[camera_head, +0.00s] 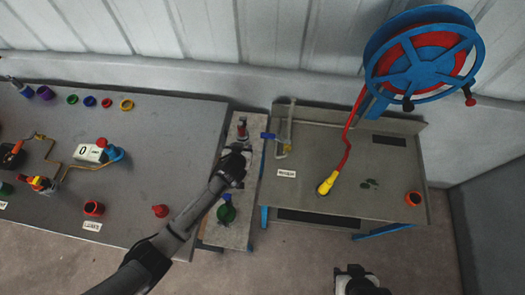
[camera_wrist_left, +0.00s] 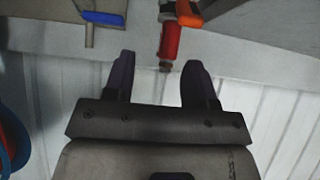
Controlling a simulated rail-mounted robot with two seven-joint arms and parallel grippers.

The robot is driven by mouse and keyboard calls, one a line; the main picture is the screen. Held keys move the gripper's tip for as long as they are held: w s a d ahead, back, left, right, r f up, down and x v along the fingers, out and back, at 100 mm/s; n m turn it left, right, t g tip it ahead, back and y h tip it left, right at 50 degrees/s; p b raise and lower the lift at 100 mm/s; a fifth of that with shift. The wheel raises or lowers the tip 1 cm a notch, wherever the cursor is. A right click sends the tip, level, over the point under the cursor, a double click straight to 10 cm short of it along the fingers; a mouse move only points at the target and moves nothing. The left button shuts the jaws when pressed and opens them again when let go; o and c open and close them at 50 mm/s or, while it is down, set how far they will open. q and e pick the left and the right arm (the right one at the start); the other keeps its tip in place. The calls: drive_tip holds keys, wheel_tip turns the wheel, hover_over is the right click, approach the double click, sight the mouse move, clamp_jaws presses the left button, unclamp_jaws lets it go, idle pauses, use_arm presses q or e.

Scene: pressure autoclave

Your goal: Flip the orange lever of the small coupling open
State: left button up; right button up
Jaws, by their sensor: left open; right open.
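The small coupling is a red cylinder (camera_wrist_left: 170,42) with an orange lever (camera_wrist_left: 186,13) at the top edge of the left wrist view. The lever is partly cut off by that edge. In the head view the coupling (camera_head: 242,128) stands on a narrow grey stand, just beyond my left wrist, and its lever cannot be made out. My left gripper (camera_wrist_left: 158,65) is open and empty, its two dark fingers pointing toward the coupling; contact is not visible. In the head view my left gripper (camera_head: 239,150) is mostly hidden by its wrist. My right gripper (camera_head: 358,275) is open at the bottom edge, away from the coupling.
A green knob (camera_head: 226,212) sits nearer on the same stand (camera_head: 237,236). A blue-handled valve (camera_head: 267,136) is close on the right. A workbench (camera_head: 165,130) with fittings stands left. The right bench (camera_head: 320,195) carries a red hose with yellow end (camera_head: 327,185) from a blue reel (camera_head: 425,50).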

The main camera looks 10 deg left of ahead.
use_arm(q)
drive_tip(key=s+d+r, duration=0.2)
drive_tip(key=d+r, duration=0.3)
drive_tip(key=d, duration=0.4)
drive_tip(key=shift+r+b, duration=0.25)
drive_tip(key=shift+b, duration=0.15)
